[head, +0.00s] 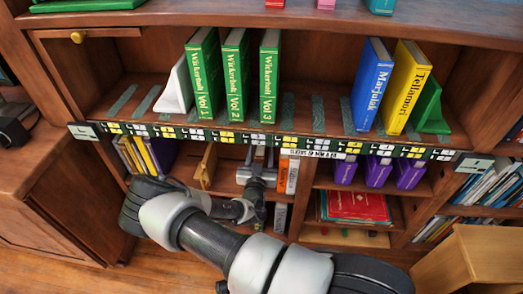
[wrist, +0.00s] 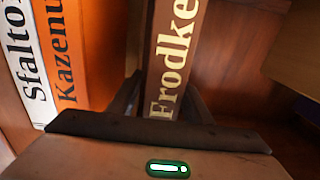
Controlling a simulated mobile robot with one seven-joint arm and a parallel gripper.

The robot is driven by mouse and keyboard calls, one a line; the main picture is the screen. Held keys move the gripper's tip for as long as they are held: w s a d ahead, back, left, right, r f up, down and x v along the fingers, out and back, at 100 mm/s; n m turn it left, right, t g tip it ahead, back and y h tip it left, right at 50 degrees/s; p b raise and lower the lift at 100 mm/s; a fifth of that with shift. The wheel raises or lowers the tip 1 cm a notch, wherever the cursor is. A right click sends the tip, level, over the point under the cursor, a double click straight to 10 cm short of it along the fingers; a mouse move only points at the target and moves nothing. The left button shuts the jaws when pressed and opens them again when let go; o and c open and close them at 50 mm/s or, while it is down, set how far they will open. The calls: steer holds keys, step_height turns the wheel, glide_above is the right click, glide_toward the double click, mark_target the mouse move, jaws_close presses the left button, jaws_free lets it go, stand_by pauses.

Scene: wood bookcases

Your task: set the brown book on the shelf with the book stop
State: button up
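The brown book (wrist: 175,50), with "Frodke" in pale letters on its spine, stands between the dark fingers of my gripper (wrist: 162,88) in the wrist view. Whether the fingers press on its covers or stand slightly apart is unclear. In the head view my gripper (head: 259,158) reaches into a lower compartment; the book is hard to make out there. On the upper shelf (head: 300,112), a white wedge-shaped book stop (head: 175,90) stands left of the green books (head: 235,75), and a green one (head: 429,106) stands right of the yellow book (head: 405,88).
Orange (wrist: 62,50) and white (wrist: 25,65) books stand left of the brown book in the wrist view. A blue book (head: 371,84) stands beside the yellow one. The upper shelf has a free gap between green and blue books. A labelled edge strip (head: 320,144) overhangs the lower compartments.

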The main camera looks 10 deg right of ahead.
steer(key=shift+r, duration=0.15)
steer(key=p+v, duration=0.2)
steer(key=v, duration=1)
